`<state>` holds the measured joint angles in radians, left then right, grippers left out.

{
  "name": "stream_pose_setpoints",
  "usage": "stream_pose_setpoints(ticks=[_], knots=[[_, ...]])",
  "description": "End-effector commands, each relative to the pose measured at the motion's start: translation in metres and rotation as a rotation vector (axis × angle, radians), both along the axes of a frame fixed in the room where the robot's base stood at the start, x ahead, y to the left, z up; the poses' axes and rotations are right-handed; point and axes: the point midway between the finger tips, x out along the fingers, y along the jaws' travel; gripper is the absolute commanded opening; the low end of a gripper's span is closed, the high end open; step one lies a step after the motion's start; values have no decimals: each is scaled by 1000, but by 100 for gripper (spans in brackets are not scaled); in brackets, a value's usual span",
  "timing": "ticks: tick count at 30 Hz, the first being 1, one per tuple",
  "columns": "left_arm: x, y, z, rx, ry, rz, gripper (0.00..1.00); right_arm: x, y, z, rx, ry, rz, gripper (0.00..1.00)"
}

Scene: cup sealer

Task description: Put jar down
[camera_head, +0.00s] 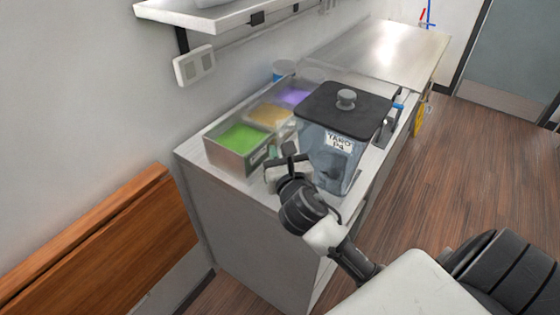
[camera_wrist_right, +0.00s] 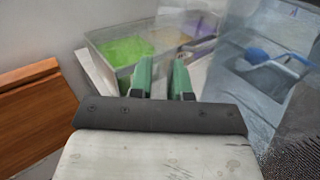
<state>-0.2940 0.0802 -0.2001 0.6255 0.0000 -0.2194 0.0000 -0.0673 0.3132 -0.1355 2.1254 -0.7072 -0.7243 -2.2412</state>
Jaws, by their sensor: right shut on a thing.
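The jar (camera_head: 328,172) is a clear, bluish square container with a dark lid and round knob, and a label reading TARO P4. It is upright at the counter's front edge; I cannot tell if its base touches the counter. It also fills the right side of the right wrist view (camera_wrist_right: 262,85), with a blue part showing through its wall. My right gripper (camera_head: 281,153) is at the jar's left side, shut on it. Its green fingertips (camera_wrist_right: 163,78) show with a gap between them; the gripped part is hard to make out. My left gripper is not in view.
Left of the jar, a metal tray (camera_head: 228,158) holds green, tan and purple contents, close to my right gripper. The metal counter (camera_head: 392,50) is clear farther back. A wall shelf (camera_head: 225,16) hangs above. A wooden panel (camera_head: 110,240) stands at lower left.

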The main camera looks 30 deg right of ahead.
Motion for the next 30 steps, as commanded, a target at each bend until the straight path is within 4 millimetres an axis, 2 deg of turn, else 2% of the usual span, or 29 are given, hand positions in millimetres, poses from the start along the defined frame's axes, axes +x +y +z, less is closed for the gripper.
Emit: stream_pose_setpoints(ticks=[3, 6, 17, 18, 23, 30], knots=[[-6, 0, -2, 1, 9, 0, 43, 0, 0, -16, -3, -1, -1, 0], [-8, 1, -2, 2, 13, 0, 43, -1, 0, -23, -5, -2, 0, 0], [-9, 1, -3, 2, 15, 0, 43, -1, 0, -25, -6, -3, 0, 0], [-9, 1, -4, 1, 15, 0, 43, -1, 0, -28, 1, 2, 0, 19], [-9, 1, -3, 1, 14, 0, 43, -1, 0, -28, 1, 2, 0, 43], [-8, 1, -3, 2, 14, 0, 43, -1, 0, -27, 1, 2, 0, 43]])
